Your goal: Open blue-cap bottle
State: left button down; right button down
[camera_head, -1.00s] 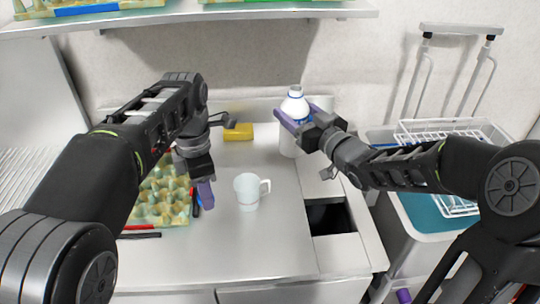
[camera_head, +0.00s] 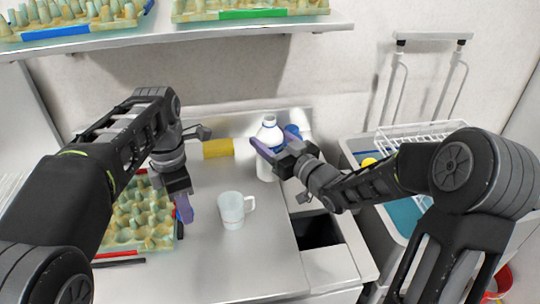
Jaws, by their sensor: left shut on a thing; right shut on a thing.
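A white bottle (camera_head: 266,170) stands upright at the back of the counter. Its neck carries a blue ring and its top looks white, with no blue cap visible on it. My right gripper (camera_head: 276,140) is shut on the bottle near its upper part, with purple fingers on either side. My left gripper (camera_head: 184,208) points down between the egg tray and the mug, apart from the bottle. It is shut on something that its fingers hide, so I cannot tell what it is.
A white mug (camera_head: 231,210) stands mid-counter. An egg tray (camera_head: 140,222) lies at left, with a yellow block (camera_head: 218,148) behind. A dark opening (camera_head: 316,231) is at right, beside a cart with a white wire rack (camera_head: 420,137). More trays sit on the shelf (camera_head: 200,37) above.

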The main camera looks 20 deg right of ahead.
jog(key=shift+f, duration=0.2)
pick_arm(q)
jog(key=shift+r, duration=0.1)
pick_arm(e)
jog(key=shift+f, duration=0.15)
pick_arm(q)
jog(key=shift+r+p, duration=0.25)
jog(key=shift+p, duration=0.05)
pick_arm(e)
notch_tip(320, 180, down, 4)
jog(key=shift+r, duration=0.15)
pick_arm(q)
jog(key=shift+f, duration=0.15)
pick_arm(e)
jog(key=shift+f, duration=0.25)
pick_arm(q)
jog(key=shift+f, duration=0.1)
pick_arm(e)
jog(key=c, duration=0.8)
grip_release()
jog(key=shift+f, duration=0.1)
jog(key=o, duration=0.4)
jog(key=shift+o, duration=0.2)
